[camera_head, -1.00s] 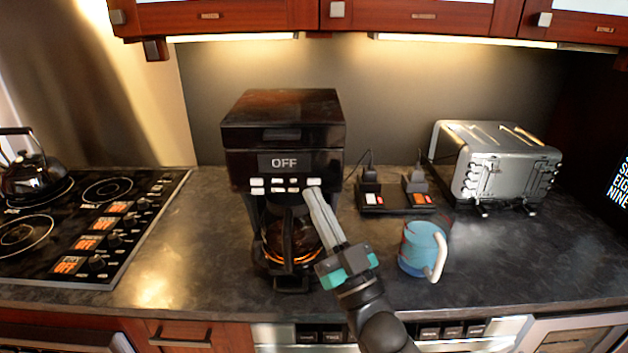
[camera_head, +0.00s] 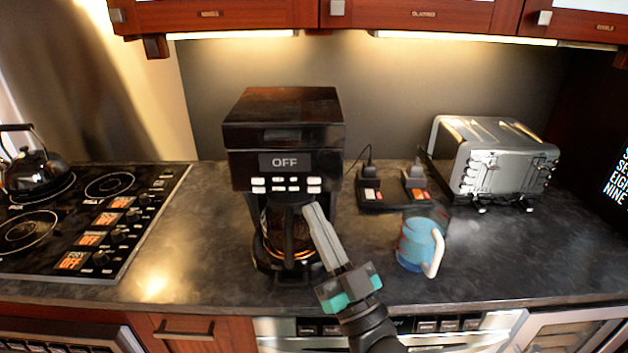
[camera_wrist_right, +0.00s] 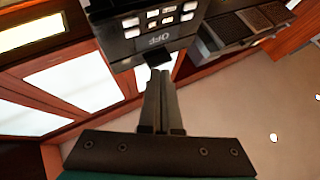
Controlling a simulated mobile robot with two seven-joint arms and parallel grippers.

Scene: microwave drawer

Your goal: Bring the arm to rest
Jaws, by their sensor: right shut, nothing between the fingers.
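My right gripper (camera_head: 309,211) is shut and empty in the head view. Its fingertips are in front of the coffee maker (camera_head: 283,130), at the right of the glass carafe (camera_head: 287,232) and below the button rows. Whether the fingertips touch it I cannot tell. The coffee maker's display reads OFF. My left gripper is not in view.
A blue mug (camera_head: 417,245) with a white handle stands right of my right arm. A toaster (camera_head: 495,160) and a socket block (camera_head: 390,194) are behind it. A stove (camera_head: 85,215) with a kettle (camera_head: 35,170) is at the left. The counter between stove and coffee maker is clear.

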